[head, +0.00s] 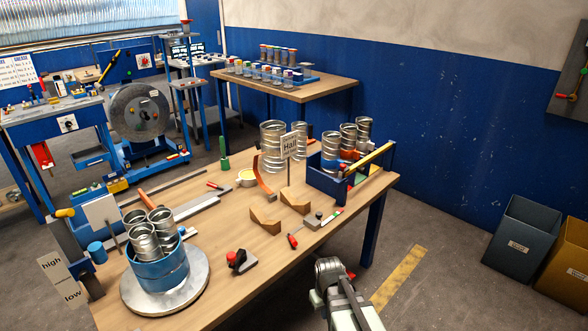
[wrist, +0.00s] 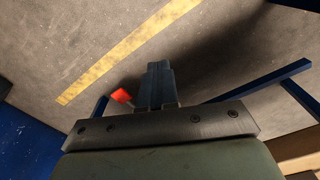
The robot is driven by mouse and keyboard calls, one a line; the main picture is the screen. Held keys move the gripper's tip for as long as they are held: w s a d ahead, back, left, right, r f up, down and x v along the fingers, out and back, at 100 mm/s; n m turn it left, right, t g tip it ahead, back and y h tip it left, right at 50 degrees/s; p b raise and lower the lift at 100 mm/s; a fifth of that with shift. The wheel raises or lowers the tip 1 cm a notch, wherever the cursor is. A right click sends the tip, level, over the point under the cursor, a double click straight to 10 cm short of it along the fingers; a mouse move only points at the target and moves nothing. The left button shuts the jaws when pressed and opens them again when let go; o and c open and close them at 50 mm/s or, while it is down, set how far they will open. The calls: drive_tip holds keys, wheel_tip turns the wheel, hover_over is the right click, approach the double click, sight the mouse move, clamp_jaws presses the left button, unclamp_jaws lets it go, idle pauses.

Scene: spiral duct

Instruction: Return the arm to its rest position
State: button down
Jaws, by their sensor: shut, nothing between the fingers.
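My gripper (wrist: 157,72) shows in the wrist view with its dark fingers together and nothing between them. It hangs over the bare concrete floor, clear of the workbench. In the head view my grey arm is at the bottom, in front of the near right edge of the wooden workbench (head: 245,283). The fingertips cannot be made out there. A small red piece (wrist: 121,96) shows beside the fingers in the wrist view; I cannot tell what it belongs to.
The bench holds a blue pot of metal duct pieces (head: 160,268) on a round plate, a blue tote (head: 325,182), duct pieces (head: 272,145) and wooden cradles (head: 265,220). Bins (head: 515,245) stand at right. Floor with a yellow stripe (head: 398,278) is open beside the bench.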

drive_tip(key=s+d+f+m, duration=0.3)
drive_tip(key=d+m, duration=0.1)
drive_tip(key=d, duration=0.3)
drive_tip(key=s+f+g, duration=0.3)
drive_tip(key=s+f, duration=0.7)
drive_tip(key=s, duration=0.4)
drive_tip(key=s+f+g, duration=0.3)
drive_tip(key=s+f, duration=0.6)
drive_tip(key=s, duration=0.6)
drive_tip(key=shift+f+g, duration=0.4)
drive_tip(key=shift+d, duration=0.1)
